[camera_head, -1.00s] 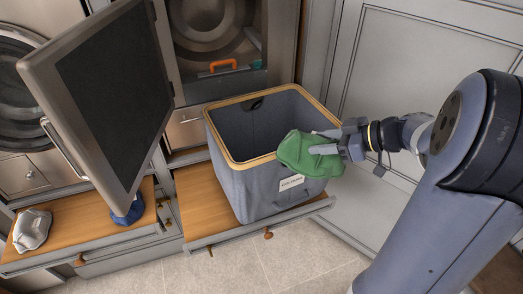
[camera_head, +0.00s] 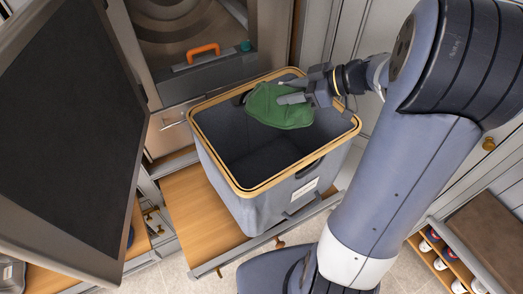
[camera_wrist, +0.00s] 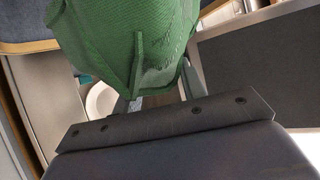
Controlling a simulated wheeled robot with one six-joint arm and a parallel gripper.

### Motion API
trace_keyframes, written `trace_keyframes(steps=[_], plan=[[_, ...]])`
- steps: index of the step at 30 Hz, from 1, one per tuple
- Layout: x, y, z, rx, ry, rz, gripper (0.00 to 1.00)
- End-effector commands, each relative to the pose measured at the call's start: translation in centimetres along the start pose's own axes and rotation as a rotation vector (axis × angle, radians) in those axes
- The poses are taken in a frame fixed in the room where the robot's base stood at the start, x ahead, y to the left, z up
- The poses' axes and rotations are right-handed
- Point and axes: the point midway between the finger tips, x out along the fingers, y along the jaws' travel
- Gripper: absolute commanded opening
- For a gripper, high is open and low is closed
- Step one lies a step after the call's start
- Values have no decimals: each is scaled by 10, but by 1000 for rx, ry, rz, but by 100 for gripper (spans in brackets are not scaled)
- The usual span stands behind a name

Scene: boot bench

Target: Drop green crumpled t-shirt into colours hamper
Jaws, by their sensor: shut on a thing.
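The green crumpled t-shirt (camera_head: 280,107) hangs from my gripper (camera_head: 291,99) over the opening of the colours hamper, near its back right. My gripper is shut on the shirt, which also fills the top of the wrist view (camera_wrist: 130,40). The colours hamper (camera_head: 236,183) is a grey fabric box with a wooden rim and a white label on its front. It stands on a pulled-out wooden shelf. The inside that I can see looks empty; part of it is hidden behind the shirt and my gripper.
A dark open door panel (camera_head: 65,130) stands at the left. An appliance with an orange handle (camera_head: 203,52) is behind the hamper. The wooden shelf (camera_head: 195,215) shows bare left of the hamper. A rack with several shoes (camera_head: 449,254) is at the lower right.

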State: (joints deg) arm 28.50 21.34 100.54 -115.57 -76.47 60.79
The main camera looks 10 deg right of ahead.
Motion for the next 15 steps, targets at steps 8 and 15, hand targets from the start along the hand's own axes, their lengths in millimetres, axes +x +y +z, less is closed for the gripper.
trace_keyframes(steps=[8, 15], plan=[[14, 0, 26, 1, 0, 1, 13], [24, 0, 45, -1, 0, 1, 13]])
